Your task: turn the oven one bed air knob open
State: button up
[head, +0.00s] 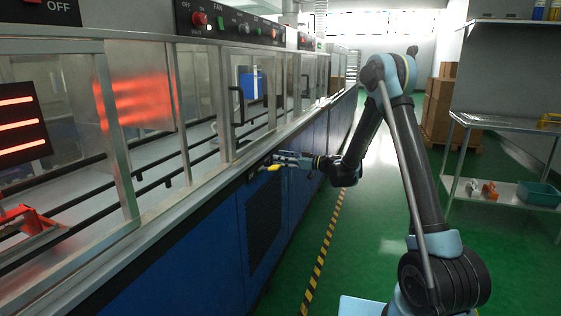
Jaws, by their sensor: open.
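A small yellow handle (272,168) sits on a dark plate on the blue oven front, just below the metal rim. I cannot read any label on it, so I cannot confirm that it is the oven one bed air knob. My gripper (281,158) is open, pointing left toward the oven front, right beside and slightly above the yellow handle. I cannot tell whether the fingers touch the handle or are around it. The handle's far side is partly hidden by the gripper.
The long blue oven (210,240) with glass doors runs down the left. A black panel marked FAN (230,22) with buttons hangs above. A metal shelf (500,125) with a teal bin (538,194) stands right, near stacked boxes (440,105). The green aisle (385,215) between is clear.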

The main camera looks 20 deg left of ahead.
jog(key=shift+a, duration=0.5)
jog(key=shift+w, duration=0.1)
jog(key=c, duration=1.1)
jog(key=shift+o, duration=0.2)
jog(key=shift+m, duration=0.4)
jog(key=m, duration=0.8)
jog(key=shift+w, duration=0.2)
jog(key=m, duration=0.4)
jog(key=shift+w+m, duration=0.1)
jog(key=shift+m, duration=0.3)
jog(key=m, duration=0.4)
jog(key=shift+f, duration=0.1)
jog(key=shift+m, duration=0.4)
